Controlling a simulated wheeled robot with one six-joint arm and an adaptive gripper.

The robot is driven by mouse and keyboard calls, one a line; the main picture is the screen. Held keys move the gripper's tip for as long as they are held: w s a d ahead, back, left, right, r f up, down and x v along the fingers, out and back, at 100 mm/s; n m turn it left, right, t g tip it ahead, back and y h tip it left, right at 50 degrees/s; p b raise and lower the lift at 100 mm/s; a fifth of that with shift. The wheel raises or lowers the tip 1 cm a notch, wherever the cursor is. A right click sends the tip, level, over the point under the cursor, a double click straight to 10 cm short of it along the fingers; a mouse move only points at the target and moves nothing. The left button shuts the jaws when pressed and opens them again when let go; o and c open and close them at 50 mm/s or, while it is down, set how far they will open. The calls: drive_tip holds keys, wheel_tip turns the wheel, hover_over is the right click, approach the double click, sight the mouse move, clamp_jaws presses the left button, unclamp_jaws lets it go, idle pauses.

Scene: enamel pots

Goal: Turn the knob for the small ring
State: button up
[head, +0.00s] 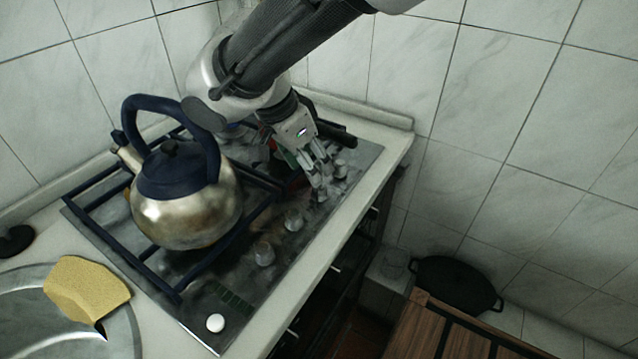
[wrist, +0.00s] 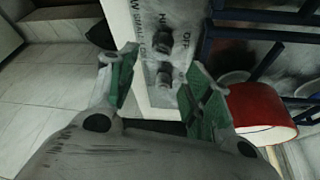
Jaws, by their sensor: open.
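Whether a finger touches a knob I cannot tell.
A steel kettle (head: 185,210) with a dark blue handle stands on the near grate. A red pot (wrist: 262,110) is beside my gripper, mostly hidden in the head view. A white button (head: 215,322) and a yellow sponge (head: 88,290) are nearer. Tiled walls close off the back.

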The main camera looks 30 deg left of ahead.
sight(319, 191)
drive_tip(key=shift+m, duration=0.7)
drive_tip(key=x, duration=0.7)
drive_tip(key=shift+s+a+f, duration=0.1)
drive_tip(key=shift+s+f, duration=0.1)
drive_tip(key=shift+f, duration=0.05)
drive_tip(key=shift+h, duration=0.3)
drive_tip(key=c, duration=1)
